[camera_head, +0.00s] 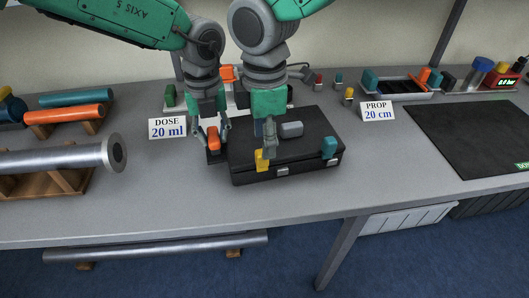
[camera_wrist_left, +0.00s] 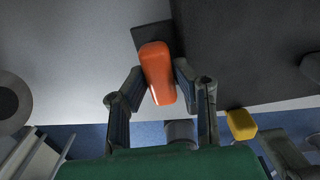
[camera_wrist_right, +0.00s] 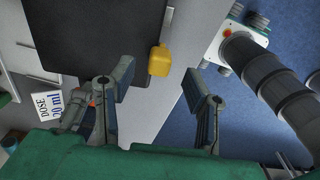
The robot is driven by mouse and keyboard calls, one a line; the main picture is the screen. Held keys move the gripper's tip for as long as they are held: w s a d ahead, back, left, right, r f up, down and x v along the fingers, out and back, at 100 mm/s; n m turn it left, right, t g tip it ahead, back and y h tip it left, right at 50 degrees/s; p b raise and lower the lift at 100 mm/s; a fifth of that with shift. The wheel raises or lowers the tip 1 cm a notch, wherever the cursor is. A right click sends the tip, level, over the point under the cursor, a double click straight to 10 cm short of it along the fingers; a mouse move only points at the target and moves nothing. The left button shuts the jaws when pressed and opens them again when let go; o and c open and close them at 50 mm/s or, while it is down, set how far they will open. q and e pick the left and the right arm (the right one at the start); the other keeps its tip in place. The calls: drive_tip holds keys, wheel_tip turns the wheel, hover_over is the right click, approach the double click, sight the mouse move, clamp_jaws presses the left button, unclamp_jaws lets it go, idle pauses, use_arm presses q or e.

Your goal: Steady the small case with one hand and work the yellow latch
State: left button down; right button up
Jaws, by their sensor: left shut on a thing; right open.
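The small black case (camera_head: 315,128) lies closed on the grey table, with a grey handle (camera_head: 291,129) on its lid. My left gripper (camera_head: 212,132) is shut on an orange block (camera_head: 214,138) at the case's left side; the block also sits between the fingers in the left wrist view (camera_wrist_left: 157,72). The yellow latch (camera_head: 262,161) is on the case's front edge, left of middle. My right gripper (camera_head: 267,142) is open just above it. In the right wrist view the latch (camera_wrist_right: 158,60) appears between the spread fingertips, apart from both.
A teal block (camera_head: 329,147) is at the case's front right corner. A "DOSE 20 ml" card (camera_head: 168,128) stands left, a "PROP 20 cm" card (camera_head: 377,110) right. A metal pipe (camera_head: 55,158) lies on a wooden rack at left. The table front of the case is clear.

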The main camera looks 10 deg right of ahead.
use_arm(q)
drive_tip(key=shift+a, duration=0.1)
use_arm(e)
drive_tip(key=shift+a+f, duration=0.15)
drive_tip(key=shift+f, duration=2.15)
drive_tip(key=shift+c, duration=0.4)
clamp_jaws()
drive_tip(key=shift+w+d, duration=0.15)
drive_tip(key=shift+d, duration=0.8)
drive_tip(key=shift+w+d, duration=0.1)
drive_tip(key=shift+d, duration=0.8)
drive_tip(key=shift+o, duration=0.4)
unclamp_jaws()
drive_tip(key=shift+a, duration=0.1)
wheel_tip(320, 180, up, 12)
